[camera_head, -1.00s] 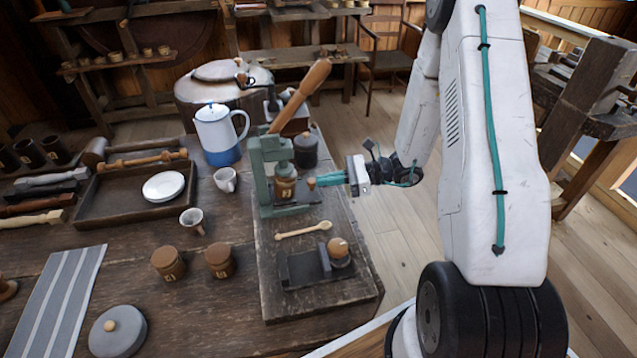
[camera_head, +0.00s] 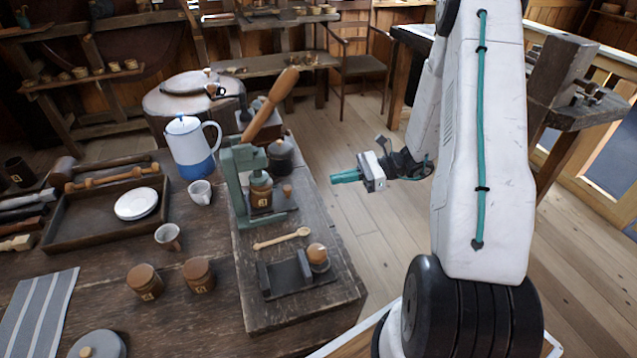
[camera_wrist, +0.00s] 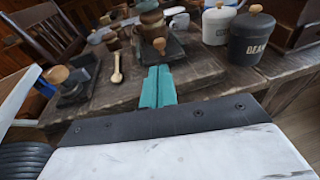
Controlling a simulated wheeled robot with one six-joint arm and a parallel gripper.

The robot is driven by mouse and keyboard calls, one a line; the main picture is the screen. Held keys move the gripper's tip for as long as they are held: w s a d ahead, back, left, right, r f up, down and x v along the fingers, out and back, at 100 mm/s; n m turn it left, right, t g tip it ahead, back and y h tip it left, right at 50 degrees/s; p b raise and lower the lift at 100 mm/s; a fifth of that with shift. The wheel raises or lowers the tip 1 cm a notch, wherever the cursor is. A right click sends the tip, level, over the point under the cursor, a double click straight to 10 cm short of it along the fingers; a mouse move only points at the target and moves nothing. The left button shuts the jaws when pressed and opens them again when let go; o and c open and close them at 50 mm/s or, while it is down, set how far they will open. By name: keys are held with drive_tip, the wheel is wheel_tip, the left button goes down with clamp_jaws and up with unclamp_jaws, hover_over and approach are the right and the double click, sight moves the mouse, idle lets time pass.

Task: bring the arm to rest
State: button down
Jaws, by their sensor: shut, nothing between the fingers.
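My gripper (camera_head: 345,177) has teal fingers, closed together with nothing between them. In the head view it hangs over the floor just right of the workbench edge, apart from the green lever press (camera_head: 241,180). My white arm reaches down to it from the upper right. The wrist view shows the shut teal fingers (camera_wrist: 157,87) pointing toward the bench. A jar (camera_head: 261,190) with a label stands in the press under its raised wooden handle (camera_head: 272,105).
Open floor (camera_head: 385,235) lies between the bench and my arm.

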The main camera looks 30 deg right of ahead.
drive_tip(key=s+d+n+g, duration=0.2)
drive_tip(key=s, duration=0.3)
drive_tip(key=s+a+r+n+g+h, duration=0.1)
drive_tip(key=s+a+r+n+h, duration=0.6)
drive_tip(key=r, duration=0.5)
drive_tip(key=s+a+r+n+g+h, duration=0.1)
drive_tip(key=s+a+r+n+h, duration=0.7)
drive_tip(key=s+r+n, duration=0.4)
drive_tip(key=shift+s+n+g, duration=0.25)
drive_tip(key=shift+n+g, duration=0.15)
drive_tip(key=shift+n, duration=0.4)
